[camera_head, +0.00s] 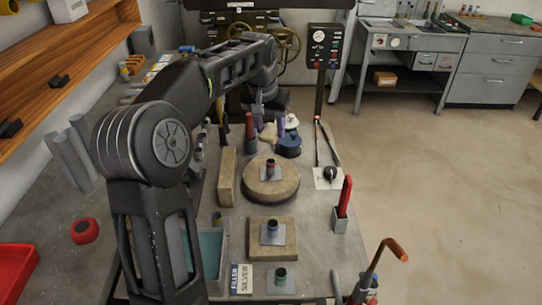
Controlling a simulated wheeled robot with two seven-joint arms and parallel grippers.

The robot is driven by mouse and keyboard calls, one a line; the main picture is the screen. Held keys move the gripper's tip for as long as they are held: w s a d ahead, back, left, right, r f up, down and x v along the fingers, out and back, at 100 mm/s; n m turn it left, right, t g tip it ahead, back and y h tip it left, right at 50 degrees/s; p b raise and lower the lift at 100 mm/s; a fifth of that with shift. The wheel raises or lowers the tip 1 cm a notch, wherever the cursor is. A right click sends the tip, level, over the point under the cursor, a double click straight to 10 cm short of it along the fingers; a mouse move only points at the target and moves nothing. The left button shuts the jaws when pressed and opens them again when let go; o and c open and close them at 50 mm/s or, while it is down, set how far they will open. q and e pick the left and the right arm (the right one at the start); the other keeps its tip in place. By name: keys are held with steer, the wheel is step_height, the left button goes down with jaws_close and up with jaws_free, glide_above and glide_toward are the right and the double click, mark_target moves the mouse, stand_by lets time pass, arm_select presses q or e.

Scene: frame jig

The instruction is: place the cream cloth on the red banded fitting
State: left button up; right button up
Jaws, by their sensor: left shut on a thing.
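My left arm reaches over the bench, and my left gripper (266,116) points down near the back of it. The gripper is shut on what looks like the cream cloth (268,133), a small pale patch just below it; the fingertips are hard to make out. The red banded fitting (270,167) stands upright on a small grey plate on the round tan block (290,191), nearer to the camera than the cloth. The cloth and the fitting are apart. My right gripper is not in view.
A blue banded fitting (272,229) stands on a square block, with a green banded fitting (281,274) in front. Dark blue (289,147) and white containers stand right of the cloth. A red-handled tool (345,192) stands in a holder at the right edge.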

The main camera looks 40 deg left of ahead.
mark_target(267, 135)
arm_select(q)
steer(key=shift+f, duration=2.35)
steer(key=shift+f+p, duration=0.35)
steer(key=shift+f, duration=1.55)
steer(key=shift+f, duration=0.1)
steer(key=o, duration=1.3)
steer(key=b+v, duration=0.1)
steer(key=v, duration=1.1)
steer(key=shift+s+d, duration=0.1)
steer(key=shift+s, duration=0.05)
